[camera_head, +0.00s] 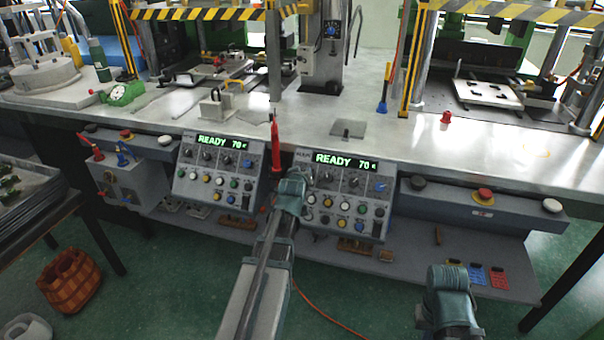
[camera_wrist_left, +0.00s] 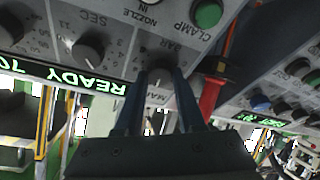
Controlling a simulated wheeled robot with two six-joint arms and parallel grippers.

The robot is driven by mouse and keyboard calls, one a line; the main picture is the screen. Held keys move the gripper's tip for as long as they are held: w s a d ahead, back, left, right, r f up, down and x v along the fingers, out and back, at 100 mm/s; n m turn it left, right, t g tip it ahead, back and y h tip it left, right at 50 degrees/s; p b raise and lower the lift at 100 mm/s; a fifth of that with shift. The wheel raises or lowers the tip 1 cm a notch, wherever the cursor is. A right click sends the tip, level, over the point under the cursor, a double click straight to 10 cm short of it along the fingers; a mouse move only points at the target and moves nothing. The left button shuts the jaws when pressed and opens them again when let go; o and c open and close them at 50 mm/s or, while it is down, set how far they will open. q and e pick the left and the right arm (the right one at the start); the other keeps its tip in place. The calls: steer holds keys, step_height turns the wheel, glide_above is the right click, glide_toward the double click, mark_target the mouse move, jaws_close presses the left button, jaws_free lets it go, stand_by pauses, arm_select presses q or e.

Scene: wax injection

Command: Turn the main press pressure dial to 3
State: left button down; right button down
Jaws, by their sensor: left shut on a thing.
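The main press pressure dial (camera_wrist_left: 160,77) is a dark knob on a grey panel, with "MAIN" and "BAR" lettering beside it in the left wrist view. My left gripper (camera_wrist_left: 160,84) is shut on this dial, one finger on each side of it. The fingers hide parts of its scale, and I cannot read the pointer's setting. In the head view my left gripper (camera_head: 299,174) is at the left end of the right control panel (camera_head: 346,193) and hides the dial there. That panel's green display reads "READY 70". Part of my right arm shows at the lower right; its jaws do not show.
A similar control panel (camera_head: 216,178) stands to the left. A red-handled tool (camera_head: 275,147) hangs between the panels, close to my left gripper. Other dials (camera_wrist_left: 88,50) and a green button (camera_wrist_left: 208,13) are near the fingers. A basket (camera_head: 70,281) stands on the floor.

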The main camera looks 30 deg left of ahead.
arm_select(q)
steer(key=shift+n+g+y+p, duration=0.5)
steer(key=shift+n+g+p, duration=0.1)
steer(key=shift+n, duration=1.8)
arm_select(e)
steer(key=shift+r, duration=0.65)
arm_select(q)
steer(key=c, duration=0.5)
jaws_free()
